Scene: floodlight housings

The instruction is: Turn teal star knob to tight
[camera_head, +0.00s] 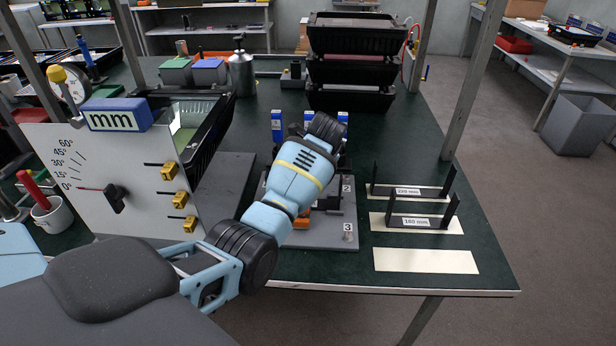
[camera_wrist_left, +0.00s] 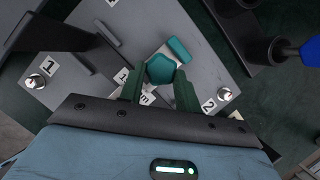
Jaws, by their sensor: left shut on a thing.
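The teal star knob (camera_wrist_left: 160,70) shows in the left wrist view, above a grey plate (camera_wrist_left: 100,30) with number labels and bolts. My left gripper (camera_wrist_left: 158,82) has its two dark green fingers on either side of the knob, shut on it. A second teal piece (camera_wrist_left: 180,49) lies just beyond the knob, beside a pale bar. In the head view the knob and fingertips are hidden behind my left arm, which reaches over the plate (camera_head: 335,240). I cannot read the knob's turn angle. My right gripper is in neither view.
A white gauge panel (camera_head: 95,215) with an angle scale, a pointer and yellow clips stands left of the plate. Black brackets (camera_head: 410,222) on cream mats stand to the right. Stacked black bins (camera_head: 350,65) are at the back. The green table (camera_head: 430,130) is clear at back right.

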